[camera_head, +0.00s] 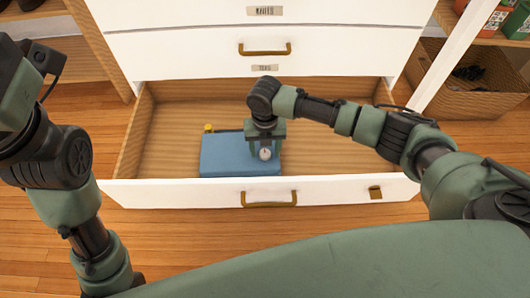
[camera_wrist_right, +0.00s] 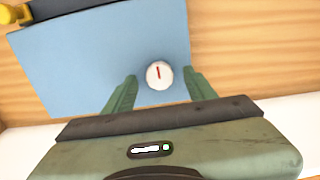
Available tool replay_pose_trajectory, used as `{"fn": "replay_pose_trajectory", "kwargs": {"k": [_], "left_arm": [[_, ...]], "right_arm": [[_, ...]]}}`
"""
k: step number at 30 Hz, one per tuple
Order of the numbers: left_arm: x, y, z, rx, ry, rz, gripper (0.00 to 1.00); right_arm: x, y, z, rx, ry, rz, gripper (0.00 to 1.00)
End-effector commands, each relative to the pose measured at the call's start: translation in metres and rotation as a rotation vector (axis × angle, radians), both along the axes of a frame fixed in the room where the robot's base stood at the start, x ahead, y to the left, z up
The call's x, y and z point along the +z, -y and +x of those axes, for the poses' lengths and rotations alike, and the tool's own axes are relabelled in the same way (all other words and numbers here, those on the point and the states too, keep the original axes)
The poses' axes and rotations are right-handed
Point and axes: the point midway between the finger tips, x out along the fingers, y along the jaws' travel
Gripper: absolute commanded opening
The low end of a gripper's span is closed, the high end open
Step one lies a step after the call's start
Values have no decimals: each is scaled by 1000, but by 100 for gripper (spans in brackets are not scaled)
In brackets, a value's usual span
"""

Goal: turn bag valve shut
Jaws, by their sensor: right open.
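The blue bag (camera_head: 225,155) lies flat in the open drawer; it also shows in the right wrist view (camera_wrist_right: 95,55). Its valve is a round white knob (camera_wrist_right: 159,75) with a red mark that points nearly straight up in the right wrist view. My right gripper (camera_head: 265,150) is over the bag, pointing down. In the right wrist view its two open fingers (camera_wrist_right: 160,88) stand on either side of the white knob, with gaps visible; I cannot tell their height over it. A yellow piece (camera_head: 208,128) sits at the bag's far left corner. My left gripper is not visible, only arm links.
The open drawer (camera_head: 170,115) has wooden sides and a white front (camera_head: 330,188) with a brass handle (camera_head: 268,200). Closed white drawers (camera_head: 200,50) rise behind it. A wicker basket (camera_head: 470,85) stands at right. The drawer's right part is empty.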

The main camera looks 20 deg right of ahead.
Motion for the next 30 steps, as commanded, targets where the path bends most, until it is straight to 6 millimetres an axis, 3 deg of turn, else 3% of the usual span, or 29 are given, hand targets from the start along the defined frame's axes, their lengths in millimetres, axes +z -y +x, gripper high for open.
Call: {"fn": "replay_pose_trajectory", "kwargs": {"k": [11, 18, 26, 30], "left_arm": [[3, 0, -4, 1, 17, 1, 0], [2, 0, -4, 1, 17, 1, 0], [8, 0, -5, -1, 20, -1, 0], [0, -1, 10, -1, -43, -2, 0]], "right_arm": [[-7, 0, 0, 0, 1, 1, 56], [-7, 0, 0, -1, 1, 1, 0], [-5, 0, 0, -23, 0, 0, 0], [-3, 0, -1, -75, -1, -1, 0]]}}
